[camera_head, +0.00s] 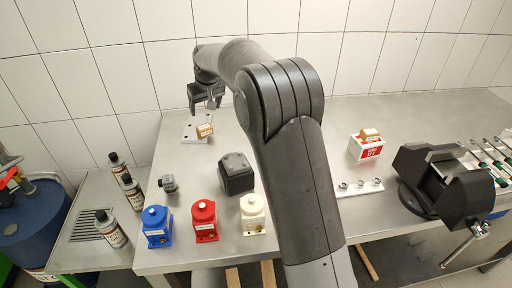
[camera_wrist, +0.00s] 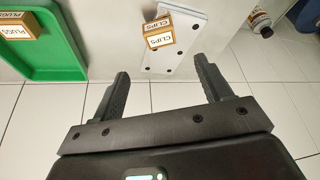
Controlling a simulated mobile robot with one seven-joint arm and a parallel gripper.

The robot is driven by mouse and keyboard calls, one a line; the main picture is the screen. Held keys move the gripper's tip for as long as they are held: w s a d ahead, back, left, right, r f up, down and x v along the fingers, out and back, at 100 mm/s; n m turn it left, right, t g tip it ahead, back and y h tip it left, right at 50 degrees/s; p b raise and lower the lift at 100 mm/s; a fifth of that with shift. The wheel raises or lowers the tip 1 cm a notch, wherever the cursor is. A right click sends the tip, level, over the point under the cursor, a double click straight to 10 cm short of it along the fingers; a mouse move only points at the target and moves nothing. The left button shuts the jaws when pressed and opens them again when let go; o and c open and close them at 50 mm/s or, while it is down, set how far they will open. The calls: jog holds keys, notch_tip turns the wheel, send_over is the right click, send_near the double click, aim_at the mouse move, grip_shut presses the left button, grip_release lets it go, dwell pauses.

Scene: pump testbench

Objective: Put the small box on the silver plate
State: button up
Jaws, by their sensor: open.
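A small brown and white box labelled CLIPS (camera_head: 204,130) is at the edge of a pale silver plate with holes (camera_head: 189,138), at the back left of the bench. In the wrist view the box (camera_wrist: 159,33) overlaps one side of the plate (camera_wrist: 187,45), and part of it seems to reach past that side. I cannot tell how fully it rests on the plate. My gripper (camera_head: 207,103) is above and just behind the box, apart from it. In the wrist view its two fingers (camera_wrist: 163,72) are spread with nothing between them, and the box lies beyond the fingertips.
Blue (camera_head: 156,227), red (camera_head: 205,220) and cream (camera_head: 252,214) pump units stand along the front edge. A dark block (camera_head: 237,174) sits mid-bench. A vise (camera_head: 440,180) is at right. The wrist view shows a green tray (camera_wrist: 68,68) with a PLUGS box (camera_wrist: 18,27).

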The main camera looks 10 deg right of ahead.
jog(key=s+d+r+m, duration=0.1)
jog(key=s+d+r, duration=0.3)
jog(key=s, duration=0.3)
jog(key=s+d+r+t, duration=0.1)
jog(key=s+d+r, duration=0.25)
jog(key=s, duration=0.45)
jog(key=s+d+r+m, duration=0.1)
jog(key=s+d+r, duration=0.35)
jog(key=s, duration=0.25)
jog(key=s+d+f, duration=0.2)
jog(key=s, duration=0.6)
jog(key=s+d+f+m+h, duration=0.1)
jog(key=s+d+f, duration=0.1)
jog(key=s, duration=0.5)
jog(key=s+d+f+m, duration=0.1)
jog(key=s+d+f, duration=0.2)
jog(key=s, duration=0.5)
jog(key=shift+s+h, duration=0.35)
jog(key=shift+h, duration=0.05)
